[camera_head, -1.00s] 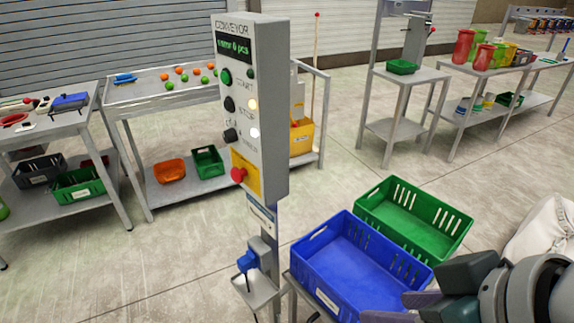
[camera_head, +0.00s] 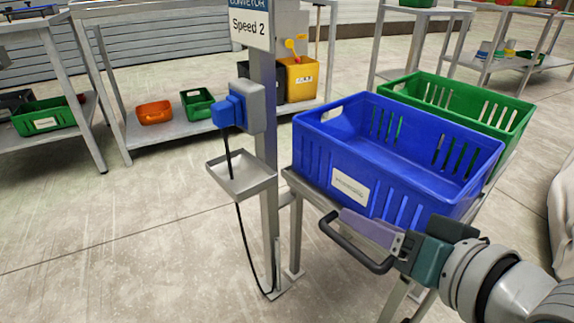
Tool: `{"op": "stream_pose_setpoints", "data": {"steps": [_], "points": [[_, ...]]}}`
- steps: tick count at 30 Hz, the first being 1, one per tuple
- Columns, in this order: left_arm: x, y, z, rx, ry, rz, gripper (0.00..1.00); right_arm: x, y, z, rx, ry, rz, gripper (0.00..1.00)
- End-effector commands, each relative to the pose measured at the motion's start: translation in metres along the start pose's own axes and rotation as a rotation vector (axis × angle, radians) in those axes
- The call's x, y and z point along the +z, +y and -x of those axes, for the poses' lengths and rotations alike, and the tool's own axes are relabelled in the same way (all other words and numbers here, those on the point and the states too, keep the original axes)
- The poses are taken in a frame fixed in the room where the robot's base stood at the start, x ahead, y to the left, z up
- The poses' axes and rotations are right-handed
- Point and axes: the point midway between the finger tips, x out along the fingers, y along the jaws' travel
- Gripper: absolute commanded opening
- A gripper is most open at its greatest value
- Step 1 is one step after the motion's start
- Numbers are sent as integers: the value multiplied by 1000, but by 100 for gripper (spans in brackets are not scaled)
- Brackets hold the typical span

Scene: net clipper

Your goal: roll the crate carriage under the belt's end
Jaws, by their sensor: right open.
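The crate carriage is a grey metal frame (camera_head: 309,194) carrying a blue crate (camera_head: 345,155) with a white label and a green crate (camera_head: 500,107) behind it. A black bent handle (camera_head: 348,247) sticks out from its near side. My right gripper (camera_head: 366,228) comes in from the lower right and is open. Its purple-grey finger is beside the handle's right part, just below the blue crate; I cannot tell whether the handle lies between the fingers. The belt's end is not in view. My left gripper is not in view.
The conveyor post (camera_head: 264,150), with a blue device (camera_head: 230,108), a small tray (camera_head: 240,176) and a hanging cable, stands just left of the carriage. Shelving with an orange bin (camera_head: 155,112) is behind. The floor (camera_head: 120,235) at left is clear.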

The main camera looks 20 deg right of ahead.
Motion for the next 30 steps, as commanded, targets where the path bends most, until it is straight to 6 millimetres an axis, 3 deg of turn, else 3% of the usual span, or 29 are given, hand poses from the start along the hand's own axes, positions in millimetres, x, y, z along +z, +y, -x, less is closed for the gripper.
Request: {"op": "stream_pose_setpoints", "data": {"steps": [1, 9, 15, 18, 24, 30], "points": [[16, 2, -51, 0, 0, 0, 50, 38, 28, -24, -11, 24, -21, 55], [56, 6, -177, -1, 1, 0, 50, 118, 98, -83, -95, 166, -147, 55], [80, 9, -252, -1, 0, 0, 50, 156, 144, -111, -199, 307, -273, 55], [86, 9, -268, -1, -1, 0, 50, 153, 158, -109, -286, 406, -359, 55], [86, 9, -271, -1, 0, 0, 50, 139, 163, -98, -390, 503, -443, 55], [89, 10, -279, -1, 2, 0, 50, 124, 157, -116, -404, 515, -448, 55]]}}
